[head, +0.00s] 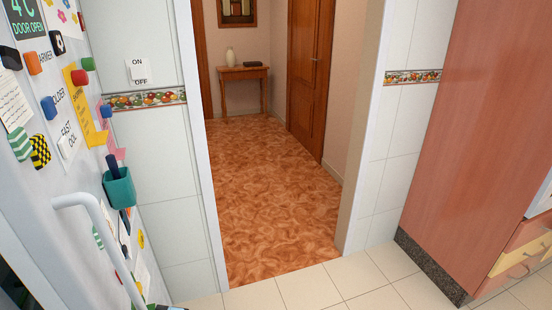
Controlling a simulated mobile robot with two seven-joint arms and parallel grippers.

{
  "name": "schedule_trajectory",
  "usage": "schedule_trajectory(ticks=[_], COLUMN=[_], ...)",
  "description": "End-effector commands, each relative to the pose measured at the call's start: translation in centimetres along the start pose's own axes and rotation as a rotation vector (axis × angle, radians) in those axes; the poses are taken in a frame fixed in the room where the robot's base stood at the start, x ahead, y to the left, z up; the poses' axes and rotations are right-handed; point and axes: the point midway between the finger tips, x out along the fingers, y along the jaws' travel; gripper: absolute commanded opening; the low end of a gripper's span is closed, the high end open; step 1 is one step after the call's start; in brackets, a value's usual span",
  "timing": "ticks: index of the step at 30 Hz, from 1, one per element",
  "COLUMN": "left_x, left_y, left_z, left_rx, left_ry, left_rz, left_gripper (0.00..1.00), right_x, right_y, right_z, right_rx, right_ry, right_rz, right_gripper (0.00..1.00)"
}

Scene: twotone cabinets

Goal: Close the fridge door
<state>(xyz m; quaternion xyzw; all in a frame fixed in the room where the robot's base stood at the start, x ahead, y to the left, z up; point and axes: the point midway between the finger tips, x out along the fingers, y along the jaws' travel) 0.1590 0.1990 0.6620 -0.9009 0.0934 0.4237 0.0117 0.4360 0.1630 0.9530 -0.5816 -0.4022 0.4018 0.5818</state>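The fridge door (75,185) fills the left side of the head view, seen at a steep angle. Its light face is covered with colourful magnets, notes and a teal pen cup (119,188). A dark sign (24,18) at its top left reads "DOOR OPEN". A pale curved handle (92,203) stands out from the lower part of the face. A dark area shows at the bottom left corner, beside the door's pale edge; I cannot tell what is in it.
A doorway ahead leads to a hall with an orange patterned floor (265,190) and a small wooden table (244,90). A tall reddish cabinet (465,130) with drawers (525,255) beside it stands at the right. Pale floor tiles (310,287) in front are clear.

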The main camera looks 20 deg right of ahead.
Motion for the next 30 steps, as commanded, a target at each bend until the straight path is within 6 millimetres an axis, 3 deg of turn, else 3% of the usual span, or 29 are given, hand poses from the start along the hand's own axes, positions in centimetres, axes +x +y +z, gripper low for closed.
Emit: schedule_trajectory(ticks=[9,30], left_x=[-0.03,-0.07], left_y=[-0.01,-0.02], left_z=[-0.09,0.02], left_rx=[0.000,0.000], left_ry=[0.002,0.000], left_rz=[0.000,0.000], left_gripper=[0.36,0.36], right_x=[1.19,1.07], right_y=[-0.02,0.02], right_z=[0.32,0.18], right_rx=[-0.001,-0.001], right_ry=[0.000,0.002], right_rz=[0.000,0.001], right_gripper=[0.00,0.00])
